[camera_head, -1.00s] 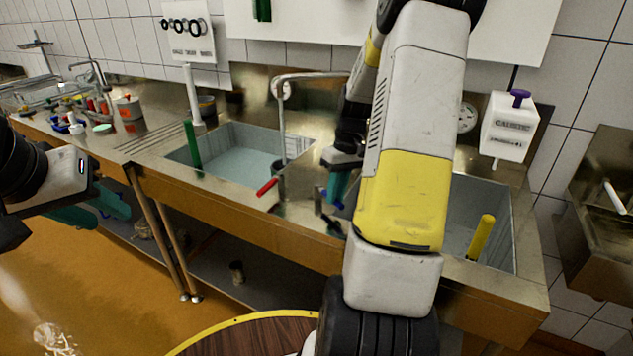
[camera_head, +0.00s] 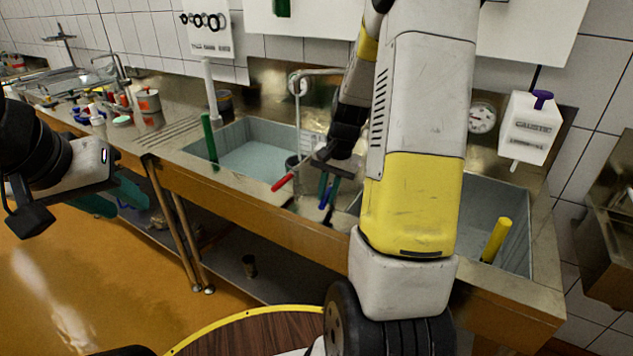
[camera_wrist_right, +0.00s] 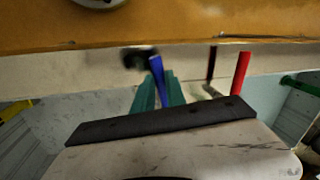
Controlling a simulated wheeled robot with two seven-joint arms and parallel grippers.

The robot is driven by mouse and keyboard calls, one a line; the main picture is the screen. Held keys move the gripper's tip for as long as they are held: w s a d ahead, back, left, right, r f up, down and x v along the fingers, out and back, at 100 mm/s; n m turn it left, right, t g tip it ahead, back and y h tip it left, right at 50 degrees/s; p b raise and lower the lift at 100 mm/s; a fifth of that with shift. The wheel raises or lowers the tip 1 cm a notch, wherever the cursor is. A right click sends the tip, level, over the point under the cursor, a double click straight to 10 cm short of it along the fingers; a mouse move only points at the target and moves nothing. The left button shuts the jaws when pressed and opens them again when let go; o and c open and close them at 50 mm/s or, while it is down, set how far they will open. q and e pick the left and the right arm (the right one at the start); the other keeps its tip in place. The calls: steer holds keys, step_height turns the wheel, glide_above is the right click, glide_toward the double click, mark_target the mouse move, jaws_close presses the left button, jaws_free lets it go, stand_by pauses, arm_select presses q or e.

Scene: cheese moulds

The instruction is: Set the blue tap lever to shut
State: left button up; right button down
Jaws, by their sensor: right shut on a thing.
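The blue tap lever (camera_wrist_right: 157,81) stands between the teal fingers of my right gripper (camera_wrist_right: 158,92) in the right wrist view. My right gripper is shut on it. In the head view my right gripper (camera_head: 327,188) is at the front rim of the sink bench, just right of the red lever (camera_head: 283,182). Only a small part of the blue lever (camera_head: 325,198) shows there. The tap body is mostly hidden by my right arm. My left gripper (camera_head: 114,197) is at the left, away from the bench, with its teal fingers apart and nothing seen between them.
The red lever also shows close to the right of my right gripper in the wrist view (camera_wrist_right: 241,72). A green handle (camera_head: 209,137) stands in the left basin and a yellow one (camera_head: 496,240) in the right basin. A caustic dispenser (camera_head: 528,128) hangs at the right.

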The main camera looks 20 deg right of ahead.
mark_target(326, 198)
steer(key=shift+w+a+m, duration=0.55)
steer(key=shift+a+m, duration=0.1)
steer(key=shift+m, duration=0.55)
steer(key=c, duration=1.4)
jaws_free()
steer(key=shift+o, duration=0.2)
steer(key=r, duration=0.5)
steer(key=s+d+r, duration=0.1)
steer(key=r, duration=0.1)
steer(key=shift+r, duration=0.35)
